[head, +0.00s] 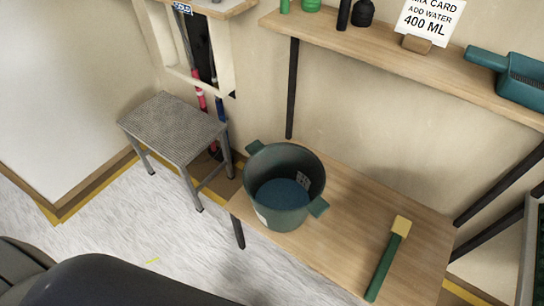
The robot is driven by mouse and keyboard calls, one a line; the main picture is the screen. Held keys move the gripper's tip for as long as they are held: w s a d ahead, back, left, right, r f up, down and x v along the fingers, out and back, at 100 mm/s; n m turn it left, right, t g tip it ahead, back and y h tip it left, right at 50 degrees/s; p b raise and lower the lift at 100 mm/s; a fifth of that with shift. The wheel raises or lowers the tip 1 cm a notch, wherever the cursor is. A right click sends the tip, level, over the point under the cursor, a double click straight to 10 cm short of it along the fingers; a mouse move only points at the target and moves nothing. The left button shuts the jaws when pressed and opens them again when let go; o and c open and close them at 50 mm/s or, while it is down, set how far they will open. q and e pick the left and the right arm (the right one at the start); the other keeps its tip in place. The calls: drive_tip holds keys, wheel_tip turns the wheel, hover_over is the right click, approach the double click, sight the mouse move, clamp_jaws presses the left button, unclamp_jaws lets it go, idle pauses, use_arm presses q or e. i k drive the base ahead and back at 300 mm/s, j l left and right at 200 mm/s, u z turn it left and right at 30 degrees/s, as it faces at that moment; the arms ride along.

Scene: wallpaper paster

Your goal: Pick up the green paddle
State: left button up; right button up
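The green paddle (383,268) lies on the low wooden table (338,251), to the right of the bucket. It has a long dark green handle and a yellow block at its far end. The handle points toward the front edge of the table. Nothing touches the paddle. Neither of my grippers shows in the head view; only dark rounded parts of my own body show at the bottom left.
A green bucket (262,206) with side handles stands on the table's left part. A shelf (400,66) above holds a sign (430,20), a green scoop-like container (518,80) and bottles. A grey stool (175,125) stands left. Table surface around the paddle is clear.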

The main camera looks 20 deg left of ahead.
sight(400, 227)
drive_tip(key=u, duration=0.4)
drive_tip(key=z, duration=1.35)
